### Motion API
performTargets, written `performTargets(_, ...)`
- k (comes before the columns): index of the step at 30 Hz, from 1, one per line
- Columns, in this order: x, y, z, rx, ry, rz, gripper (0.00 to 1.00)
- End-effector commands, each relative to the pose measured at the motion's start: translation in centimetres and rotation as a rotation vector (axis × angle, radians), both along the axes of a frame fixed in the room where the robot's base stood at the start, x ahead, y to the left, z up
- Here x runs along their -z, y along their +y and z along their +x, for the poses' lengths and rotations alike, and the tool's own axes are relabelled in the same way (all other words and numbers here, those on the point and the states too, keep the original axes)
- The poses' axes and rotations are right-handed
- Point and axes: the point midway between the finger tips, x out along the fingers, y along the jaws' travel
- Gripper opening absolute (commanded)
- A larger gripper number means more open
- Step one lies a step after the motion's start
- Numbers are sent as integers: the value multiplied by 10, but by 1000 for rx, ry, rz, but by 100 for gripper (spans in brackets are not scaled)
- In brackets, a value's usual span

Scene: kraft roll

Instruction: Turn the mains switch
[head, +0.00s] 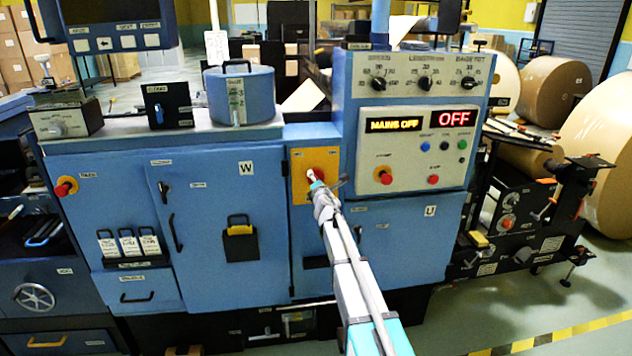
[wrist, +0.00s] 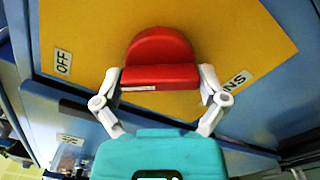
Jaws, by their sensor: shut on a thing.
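The mains switch is a red rotary knob (wrist: 160,62) on a yellow plate (wrist: 225,40), seen in the wrist view. An OFF label (wrist: 63,62) is on the plate's left, and a partly hidden label ending in NS is at the right. My gripper (wrist: 160,84) has its two pale fingers on either side of the knob's red grip bar, shut on it. In the head view the yellow plate (head: 301,190) is on the blue cabinet front, and my gripper (head: 313,178) reaches it and hides part of the knob. A display (head: 394,124) reads MAINS OFF.
A red display (head: 457,118) reads OFF on the control panel, above red push buttons (head: 386,179). Blue cabinet doors (head: 215,215) with handles lie left of the plate. Large paper rolls (head: 555,90) stand at the right. The floor at lower right is clear.

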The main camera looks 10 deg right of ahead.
Motion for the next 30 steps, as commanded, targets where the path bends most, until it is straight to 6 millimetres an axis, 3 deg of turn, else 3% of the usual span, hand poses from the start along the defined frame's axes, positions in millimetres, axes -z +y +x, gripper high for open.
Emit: performTargets(30, 0, 0, 1, 0, 0, 946, 44)
